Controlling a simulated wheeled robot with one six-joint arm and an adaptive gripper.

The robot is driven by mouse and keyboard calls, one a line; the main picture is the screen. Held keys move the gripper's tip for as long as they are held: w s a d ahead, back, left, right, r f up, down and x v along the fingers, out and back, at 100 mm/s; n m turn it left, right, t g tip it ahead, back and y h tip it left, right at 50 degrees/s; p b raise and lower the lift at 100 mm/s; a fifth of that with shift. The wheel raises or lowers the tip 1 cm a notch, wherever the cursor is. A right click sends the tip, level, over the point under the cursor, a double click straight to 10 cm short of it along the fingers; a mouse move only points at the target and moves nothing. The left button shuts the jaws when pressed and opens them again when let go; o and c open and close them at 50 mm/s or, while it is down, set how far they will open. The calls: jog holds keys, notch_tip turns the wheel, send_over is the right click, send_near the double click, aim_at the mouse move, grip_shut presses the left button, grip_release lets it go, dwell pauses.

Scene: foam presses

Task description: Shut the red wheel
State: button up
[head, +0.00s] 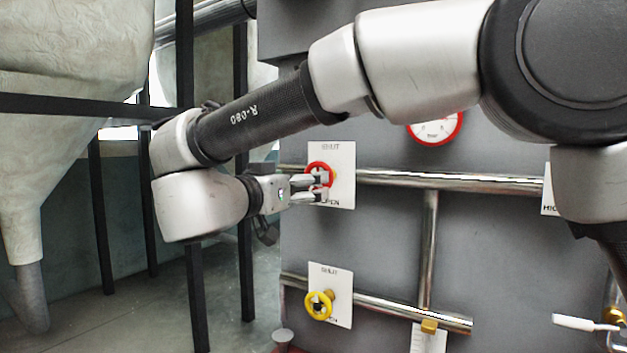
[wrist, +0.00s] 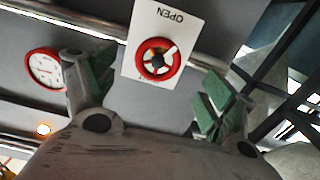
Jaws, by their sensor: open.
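The red wheel (head: 318,176) is a small handwheel on a pipe, in front of a white plate (head: 345,180) lettered SHUT at the top and OPEN at the bottom. My gripper (head: 320,186) is at the wheel in the head view and hides part of it. In the wrist view the red wheel (wrist: 157,59) shows whole, with a dark hub, between and beyond the two spread fingers with green pads. My gripper (wrist: 155,95) is open and holds nothing. The wheel appears ahead of the fingertips; I cannot tell the exact gap.
A yellow wheel (head: 319,305) with its own plate sits on a lower pipe. A red-rimmed gauge (head: 436,128) is to the upper right. A horizontal pipe (head: 450,181) runs along the grey panel. Black posts (head: 185,60) and a pale hopper (head: 70,60) stand at left.

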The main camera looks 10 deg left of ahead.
jog(key=x, duration=0.8)
jog(key=shift+s, duration=0.1)
jog(key=c, duration=1)
